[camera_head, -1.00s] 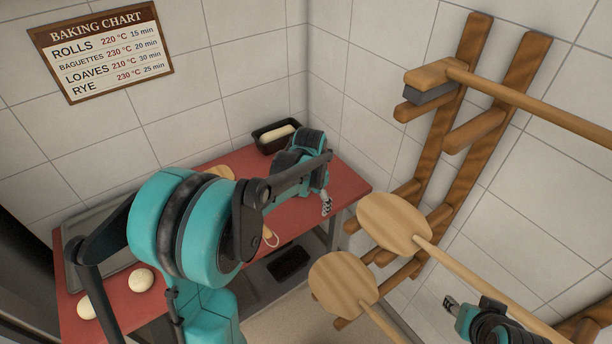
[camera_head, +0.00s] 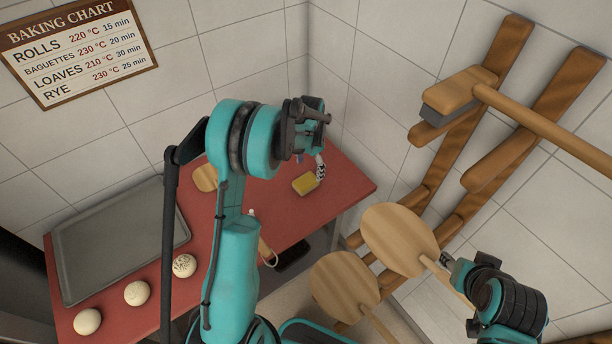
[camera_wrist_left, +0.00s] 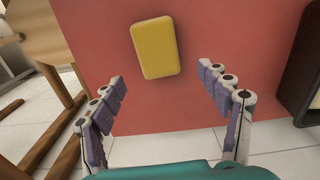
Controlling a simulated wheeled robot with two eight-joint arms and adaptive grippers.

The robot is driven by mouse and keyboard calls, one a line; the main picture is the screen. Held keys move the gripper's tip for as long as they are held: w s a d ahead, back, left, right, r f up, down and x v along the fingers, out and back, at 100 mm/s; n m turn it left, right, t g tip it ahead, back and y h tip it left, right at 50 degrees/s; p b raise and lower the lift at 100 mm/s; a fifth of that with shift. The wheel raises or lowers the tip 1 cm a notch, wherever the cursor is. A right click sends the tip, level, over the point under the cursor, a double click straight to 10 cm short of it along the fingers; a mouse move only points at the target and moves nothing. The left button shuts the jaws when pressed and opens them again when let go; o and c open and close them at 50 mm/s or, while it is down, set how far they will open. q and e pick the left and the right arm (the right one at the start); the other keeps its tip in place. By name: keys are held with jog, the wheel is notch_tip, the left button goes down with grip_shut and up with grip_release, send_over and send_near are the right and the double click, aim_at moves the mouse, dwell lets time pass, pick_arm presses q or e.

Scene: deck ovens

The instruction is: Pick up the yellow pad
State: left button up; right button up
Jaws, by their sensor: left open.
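The yellow pad (camera_head: 304,185) lies flat on the red table near its right end. It also shows whole in the left wrist view (camera_wrist_left: 157,47), on the bare red surface. My left gripper (camera_head: 312,164) hangs just above and beside the pad in the head view. In the left wrist view the left gripper (camera_wrist_left: 162,77) is open and empty, with its fingers spread on either side below the pad, not touching it. My right gripper (camera_head: 447,262) is at the lower right by the wooden peels; whether it is open or shut is unclear.
The red table (camera_head: 270,213) bears a grey tray (camera_head: 120,235) and several pale dough balls (camera_head: 137,293) on the left. A round wooden board (camera_head: 205,178) is partly hidden by my arm. Wooden peels (camera_head: 395,240) hang at the right. A dark tin (camera_wrist_left: 302,80) stands right of the left gripper.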

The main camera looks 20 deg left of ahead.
aim_at(307, 180)
pick_arm(q)
jog(key=f, duration=0.2)
jog(key=f+b, duration=0.1)
jog(key=f, duration=0.1)
jog(key=s+f, duration=0.1)
jog(key=f, duration=0.1)
jog(key=shift+a+f, duration=0.15)
jog(key=shift+f, duration=0.2)
jog(key=shift+c, duration=0.3)
jog(key=c, duration=1)
